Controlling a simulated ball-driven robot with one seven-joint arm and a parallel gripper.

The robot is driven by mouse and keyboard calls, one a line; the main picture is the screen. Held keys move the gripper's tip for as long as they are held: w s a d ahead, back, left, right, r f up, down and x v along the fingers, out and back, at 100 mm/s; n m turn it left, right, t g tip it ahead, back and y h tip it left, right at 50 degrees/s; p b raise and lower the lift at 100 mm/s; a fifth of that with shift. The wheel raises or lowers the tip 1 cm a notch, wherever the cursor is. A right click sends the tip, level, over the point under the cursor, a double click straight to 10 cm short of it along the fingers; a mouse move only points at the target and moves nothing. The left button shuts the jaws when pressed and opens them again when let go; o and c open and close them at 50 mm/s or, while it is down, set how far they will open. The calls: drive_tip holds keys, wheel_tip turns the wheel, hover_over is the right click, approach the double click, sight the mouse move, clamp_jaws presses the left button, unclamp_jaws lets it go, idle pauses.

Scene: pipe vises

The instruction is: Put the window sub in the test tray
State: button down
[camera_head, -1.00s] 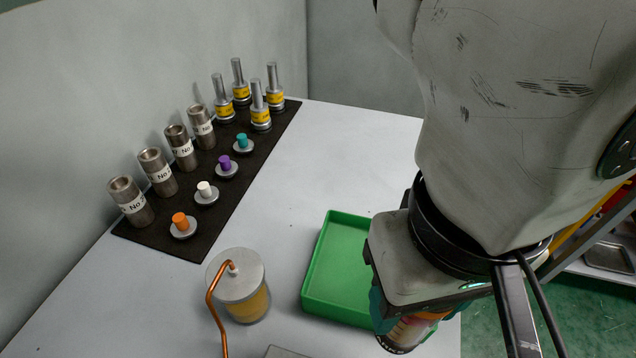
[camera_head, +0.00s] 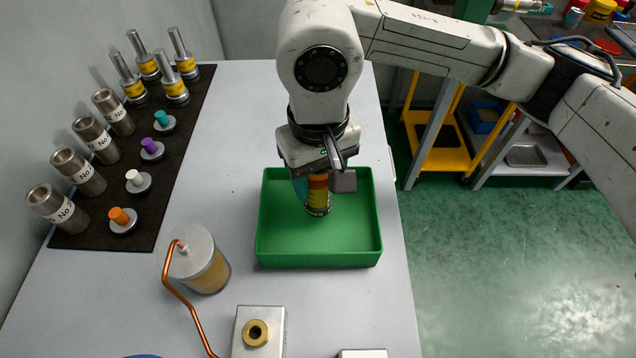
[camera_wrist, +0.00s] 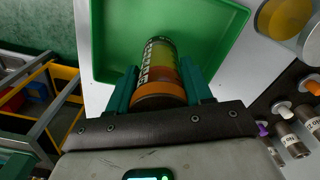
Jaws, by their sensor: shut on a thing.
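The window sub (camera_head: 318,197) is a short cylinder with an orange band, a yellowish-red middle and a dark lettered end. My gripper (camera_head: 315,182) is shut on it and points down over the green test tray (camera_head: 280,249). In the wrist view the teal fingers (camera_wrist: 160,88) flank the window sub (camera_wrist: 160,60), with the green tray (camera_wrist: 112,30) beyond its far end. The sub looks upright inside the tray's outline. I cannot tell whether its lower end touches the tray floor.
A jar with a bent copper tube (camera_head: 205,265) stands left of the tray. A metal block with a brass ring (camera_head: 257,334) lies in front. A black mat (camera_head: 150,205) at the left holds numbered steel cylinders, coloured plugs and yellow-banded pieces. The tray is otherwise empty.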

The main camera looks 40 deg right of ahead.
sight(318, 190)
wheel_tip(318, 190, down, 2)
drive_tip(key=shift+f+p, duration=0.25)
drive_tip(key=shift+p, duration=0.05)
drive_tip(key=shift+f, duration=0.1)
drive_tip(key=shift+f+b, duration=0.2)
drive_tip(key=shift+b, duration=0.2)
drive_tip(key=shift+c, duration=2.4)
unclamp_jaws()
drive_tip(key=shift+s+r, duration=0.1)
drive_tip(key=shift+r+p, duration=0.2)
drive_tip(key=shift+p, duration=0.25)
wheel_tip(318, 190, up, 12)
drive_tip(key=shift+f+b, duration=0.1)
drive_tip(key=shift+b, duration=0.7)
